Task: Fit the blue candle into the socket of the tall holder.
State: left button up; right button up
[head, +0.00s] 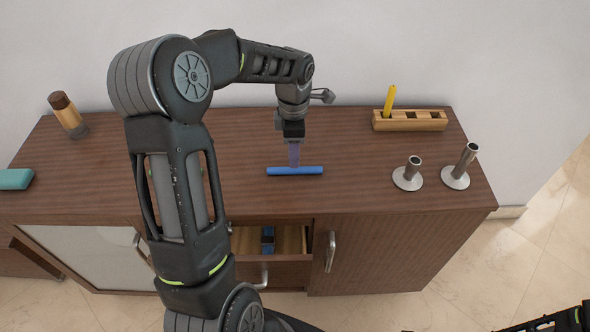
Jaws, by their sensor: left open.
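The blue candle (308,171) lies flat on the brown cabinet top, its length running left to right. My left gripper (294,163) points down at the middle of the candle and is open. Its fingertips are right at the candle; I cannot tell whether they touch it. The tall holder (462,165) stands at the right end of the top, a metal tube on a round base, leaning a little in the view. A shorter holder (409,173) stands just to its left. My right gripper is not in view; only part of that arm shows at the bottom right.
A wooden block with square slots (425,121) holds an upright yellow stick (390,100) at the back right. A brown-capped bottle (67,115) and a teal block (15,179) are at the left. An open drawer (282,258) juts out at the front. The top between candle and holders is clear.

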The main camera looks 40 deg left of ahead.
aim_at(295, 170)
pick_arm(q)
jog(key=shift+f, duration=0.45)
jog(key=shift+f, duration=0.1)
notch_tip(295, 170, down, 5)
jog(key=shift+w+f+p, duration=0.1)
jog(key=shift+w+p, duration=0.05)
jog(key=shift+p, duration=0.7)
jog(key=shift+c, duration=0.5)
grip_shut()
